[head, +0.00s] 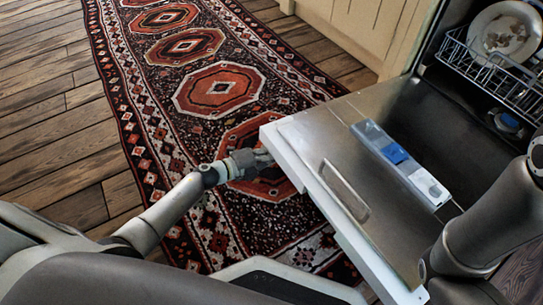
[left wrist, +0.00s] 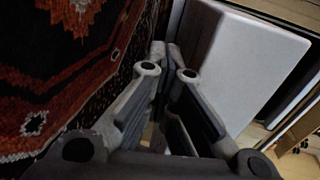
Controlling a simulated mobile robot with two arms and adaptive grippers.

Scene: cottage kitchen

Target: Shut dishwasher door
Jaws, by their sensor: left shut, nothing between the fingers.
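The dishwasher door (head: 315,165) is open and lowered, its steel inner face up, with a white outer edge. It also shows as a pale panel in the left wrist view (left wrist: 248,65). My left gripper (head: 264,158) is shut and empty at the door's outer far corner, above the rug. In the left wrist view its fingertips (left wrist: 171,52) are together beside the panel; whether they touch it I cannot tell. My right arm crosses the near right of the head view, over the door's near side; its gripper is out of view.
The dishwasher's wire rack (head: 490,62) holds a plate (head: 505,32) inside the tub at upper right. A detergent dispenser (head: 372,135) is set in the door. Cream cabinets (head: 375,25) stand beyond. A patterned rug (head: 215,88) covers the wooden floor, which is clear at left.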

